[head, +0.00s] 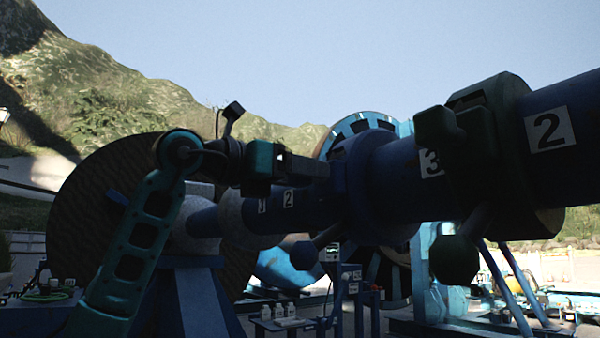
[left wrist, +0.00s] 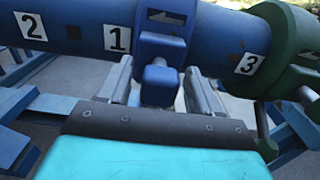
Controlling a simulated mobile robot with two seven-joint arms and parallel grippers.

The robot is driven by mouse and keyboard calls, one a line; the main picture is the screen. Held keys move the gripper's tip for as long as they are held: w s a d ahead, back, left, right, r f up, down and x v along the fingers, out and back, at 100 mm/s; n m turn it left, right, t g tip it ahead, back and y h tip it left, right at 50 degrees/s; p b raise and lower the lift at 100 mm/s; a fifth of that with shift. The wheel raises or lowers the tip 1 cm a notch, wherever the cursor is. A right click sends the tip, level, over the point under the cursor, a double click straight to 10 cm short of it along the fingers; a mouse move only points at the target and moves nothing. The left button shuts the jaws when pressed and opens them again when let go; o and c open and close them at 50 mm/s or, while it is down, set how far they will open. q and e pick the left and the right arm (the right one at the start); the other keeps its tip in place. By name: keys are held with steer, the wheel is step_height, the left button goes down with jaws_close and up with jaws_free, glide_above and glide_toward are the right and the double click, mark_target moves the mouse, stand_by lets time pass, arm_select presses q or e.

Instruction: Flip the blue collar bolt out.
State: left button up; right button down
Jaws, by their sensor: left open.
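The blue collar (head: 368,170) sits around the dark blue shaft (head: 400,165). In the left wrist view the collar (left wrist: 163,45) is between the labels 1 and 3, with an arrow mark on it. Its blue bolt (left wrist: 160,82) is a square-headed block pointing toward my wrist. My left gripper (head: 312,168) comes in from the left beside the collar. In the left wrist view the open gripper (left wrist: 160,90) has one finger on each side of the bolt, with visible gaps. In the head view the bolt is hard to make out in shadow. My right gripper is not in view.
A dark green collar (head: 490,150) with a knobbed handle (head: 455,258) sits right of the blue one, by label 2. A blue knobbed handle (head: 304,254) hangs below the blue collar. A large reel disc (head: 95,210) stands behind my left arm.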

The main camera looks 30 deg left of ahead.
arm_select(q)
jaws_close()
stand_by(0.5)
steer(key=shift+s, duration=0.1)
steer(key=v, duration=0.3)
steer(key=shift+f, duration=0.1)
steer(key=shift+c, duration=1.3)
jaws_free()
steer(key=shift+a, duration=0.1)
steer(key=shift+o, duration=0.7)
steer(key=shift+s, duration=0.2)
steer(key=shift+o, duration=0.6)
steer(key=shift+w, duration=0.15)
